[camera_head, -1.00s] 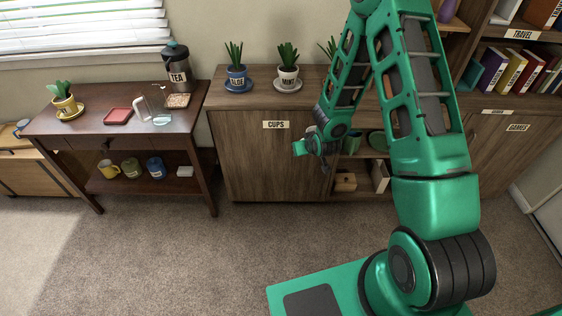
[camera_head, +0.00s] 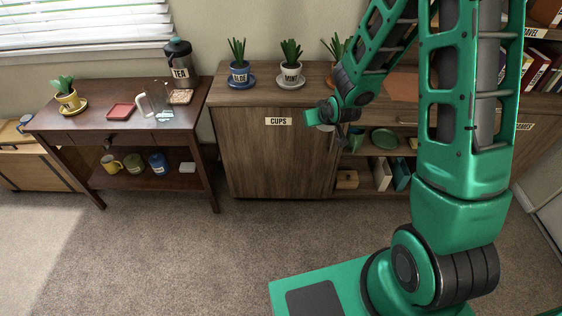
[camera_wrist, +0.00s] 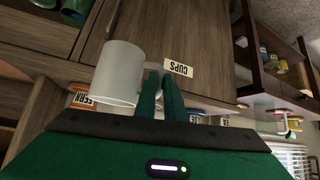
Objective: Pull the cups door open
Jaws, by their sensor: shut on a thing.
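The cups door (camera_head: 270,155) is a brown wood panel with a CUPS label (camera_head: 278,121); it looks closed, flush with the cabinet front. My gripper (camera_head: 316,117) is in front of the door's upper right part, to the right of the label. In the wrist view my gripper (camera_wrist: 161,76) is shut on the handle of a white mug (camera_wrist: 120,72), which hangs beside the fingers. The mug is mostly hidden by my gripper in the head view.
Potted plants on a blue saucer (camera_head: 238,82) and a white saucer (camera_head: 291,83) stand on the cabinet top. Open shelves with a green plate (camera_head: 384,138) and a wooden box (camera_head: 347,180) are right of the door. A side table (camera_head: 75,120) stands left. The carpet (camera_head: 200,250) in front is clear.

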